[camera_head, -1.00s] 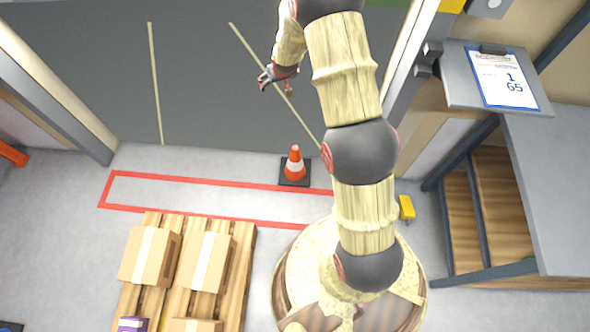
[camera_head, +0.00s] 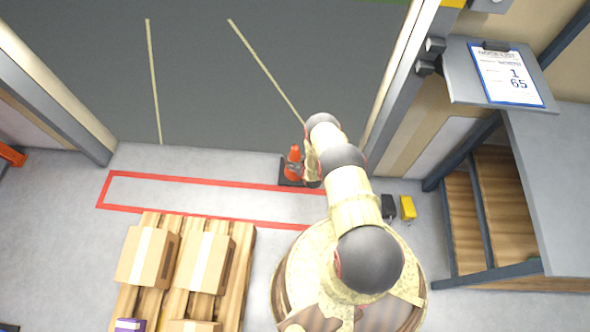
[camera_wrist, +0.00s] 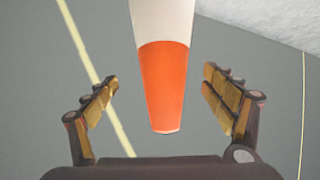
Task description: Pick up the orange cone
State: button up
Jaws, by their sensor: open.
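The orange cone (camera_head: 294,157) with a white band stands on its black base on the floor, beside the red-outlined zone. My gripper (camera_head: 297,168) is at the cone's right side in the head view, partly hidden by my arm. In the wrist view the cone (camera_wrist: 164,85) hangs down from the top edge of the picture, its orange tip between the open fingers of my gripper (camera_wrist: 160,95). Gaps show on both sides, so neither finger appears to touch it. The cone's base is out of the wrist view.
A wooden pallet (camera_head: 248,250) with cardboard boxes (camera_head: 146,256) stands at lower left. A yellow object (camera_head: 408,208) and a black object (camera_head: 388,206) lie on the floor to the right. The dark floor beyond is clear.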

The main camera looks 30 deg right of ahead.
jog(key=shift+s+a+f+t+h+b, duration=0.15)
jog(key=shift+s+f+t+b, duration=0.25)
jog(key=shift+f, duration=0.4)
jog(key=shift+s+a+f+t+h+b, duration=0.1)
jog(key=shift+s+a+f+t+b, duration=0.15)
jog(key=shift+f+t, duration=0.35)
jog(key=shift+s+a+f+t+h+b, duration=0.1)
jog(key=shift+s+a+f+t+b, duration=0.2)
jog(key=shift+f, duration=0.65)
jog(key=b+x, duration=0.1)
jog(key=x, duration=0.1)
jog(key=b+x, duration=0.1)
jog(key=x, duration=0.1)
jog(key=shift+w+d, duration=0.3)
jog(key=shift+w, duration=0.05)
jog(key=shift+c, duration=0.7)
jog(key=c, duration=2)
jog(key=shift+r, duration=0.1)
grip_shut()
jog(key=shift+r, duration=0.1)
